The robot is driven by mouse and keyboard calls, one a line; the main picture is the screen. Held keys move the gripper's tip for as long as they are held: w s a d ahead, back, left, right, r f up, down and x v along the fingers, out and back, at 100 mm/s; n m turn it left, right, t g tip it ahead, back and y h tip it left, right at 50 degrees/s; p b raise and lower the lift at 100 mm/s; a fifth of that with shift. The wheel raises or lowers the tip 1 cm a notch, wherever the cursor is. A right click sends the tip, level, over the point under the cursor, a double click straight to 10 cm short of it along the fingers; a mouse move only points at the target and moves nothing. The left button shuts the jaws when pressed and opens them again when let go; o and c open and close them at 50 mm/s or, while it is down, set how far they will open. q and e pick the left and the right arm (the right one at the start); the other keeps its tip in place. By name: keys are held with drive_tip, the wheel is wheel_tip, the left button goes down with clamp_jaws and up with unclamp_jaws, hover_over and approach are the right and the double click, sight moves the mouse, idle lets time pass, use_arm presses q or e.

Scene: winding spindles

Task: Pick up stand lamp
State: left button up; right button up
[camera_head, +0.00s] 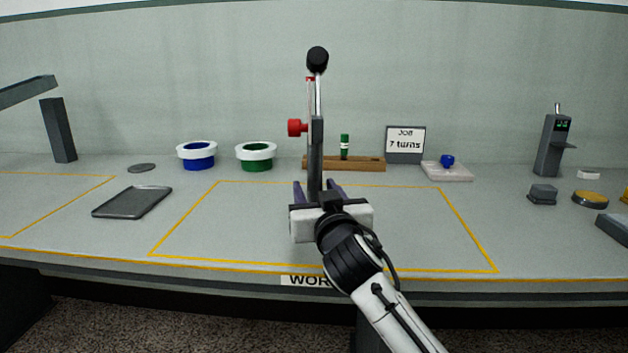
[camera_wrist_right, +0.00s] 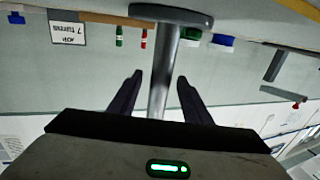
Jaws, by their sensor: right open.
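The stand lamp stands upright near the middle of the table, with a slim pole (camera_head: 319,98) and a black head (camera_head: 317,60) on top. A dark upright part with a red knob (camera_head: 296,127) lines up with the pole; I cannot tell if it is all one piece. In the right wrist view, which is upside down, the silver pole (camera_wrist_right: 165,70) runs to a grey round base (camera_wrist_right: 170,15). My right gripper (camera_head: 317,190) is open, with a finger on either side of the pole (camera_wrist_right: 159,80) and small gaps visible. In the head view the gripper hides the base. My left gripper is not in view.
Behind stand a blue bowl (camera_head: 198,162), a green bowl (camera_head: 257,164), a wooden rack (camera_head: 368,164) and a "7 turns" sign (camera_head: 405,140). A grey tray (camera_head: 130,203) lies left, a dark device (camera_head: 552,145) stands right. The yellow-outlined area around my gripper is mostly clear.

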sight(316, 140)
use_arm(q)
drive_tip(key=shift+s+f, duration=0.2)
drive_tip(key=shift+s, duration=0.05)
use_arm(e)
drive_tip(key=shift+w+a, duration=0.2)
drive_tip(key=shift+w, duration=0.35)
clamp_jaws()
drive_tip(key=shift+r, duration=0.75)
wheel_tip(316, 140, up, 9)
drive_tip(key=shift+f+p, duration=0.1)
drive_tip(key=shift+p, duration=1.15)
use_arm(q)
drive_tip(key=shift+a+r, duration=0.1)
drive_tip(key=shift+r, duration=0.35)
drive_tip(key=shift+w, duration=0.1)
